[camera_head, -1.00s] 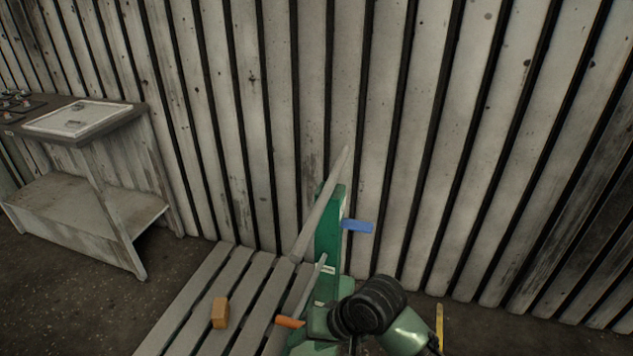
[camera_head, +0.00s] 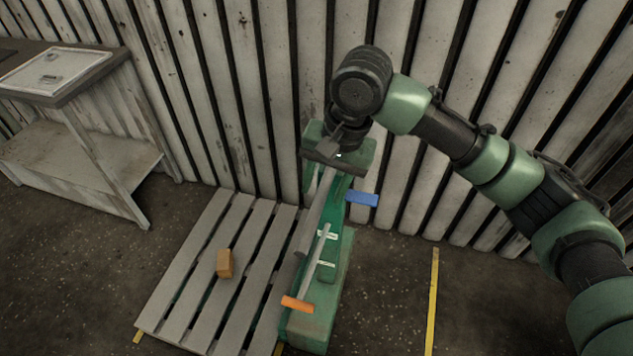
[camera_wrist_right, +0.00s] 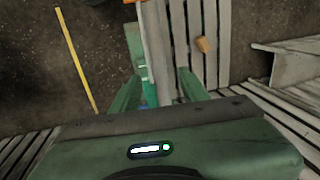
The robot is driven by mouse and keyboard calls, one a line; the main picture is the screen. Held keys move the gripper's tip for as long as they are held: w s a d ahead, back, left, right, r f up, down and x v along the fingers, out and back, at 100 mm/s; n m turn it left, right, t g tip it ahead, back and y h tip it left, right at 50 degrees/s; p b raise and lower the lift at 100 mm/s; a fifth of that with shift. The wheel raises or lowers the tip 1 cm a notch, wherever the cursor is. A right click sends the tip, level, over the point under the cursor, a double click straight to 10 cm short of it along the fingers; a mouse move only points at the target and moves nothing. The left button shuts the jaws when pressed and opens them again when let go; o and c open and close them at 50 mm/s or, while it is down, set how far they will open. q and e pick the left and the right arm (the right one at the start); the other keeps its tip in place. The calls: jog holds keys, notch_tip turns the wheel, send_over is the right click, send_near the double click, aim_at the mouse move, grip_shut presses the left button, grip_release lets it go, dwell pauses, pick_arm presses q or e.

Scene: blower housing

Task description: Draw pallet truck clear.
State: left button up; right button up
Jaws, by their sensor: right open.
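The green pallet truck (camera_head: 312,318) stands against the right side of a grey slatted pallet (camera_head: 160,318). A grey bar (camera_head: 316,215) rises from it toward the wall. A blue lever (camera_head: 362,199) and an orange-tipped lever (camera_head: 297,303) stick out from it. My right gripper (camera_head: 337,168) is at the upper end of the grey bar and partly hides it. In the right wrist view its open fingers (camera_wrist_right: 158,76) lie on either side of the grey bar (camera_wrist_right: 156,38); contact cannot be told. My left gripper is not in view.
An orange-brown block (camera_head: 225,263) sits on the pallet. A ribbed metal wall (camera_head: 240,90) stands close behind. A grey bench (camera_head: 75,160) is at the left. A yellow floor line (camera_head: 433,300) runs at the right, with clear floor around it.

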aim_at(316, 210)
jog(key=x, duration=0.3)
jog(key=shift+s+d, duration=0.1)
jog(key=shift+s, duration=0.2)
jog(key=x, duration=0.2)
jog(key=p+x, duration=0.1)
jog(key=x, duration=0.1)
jog(key=shift+w+f, duration=0.15)
jog(key=shift+w, duration=0.1)
jog(key=shift+s, duration=0.1)
grip_shut()
dwell(0.8)
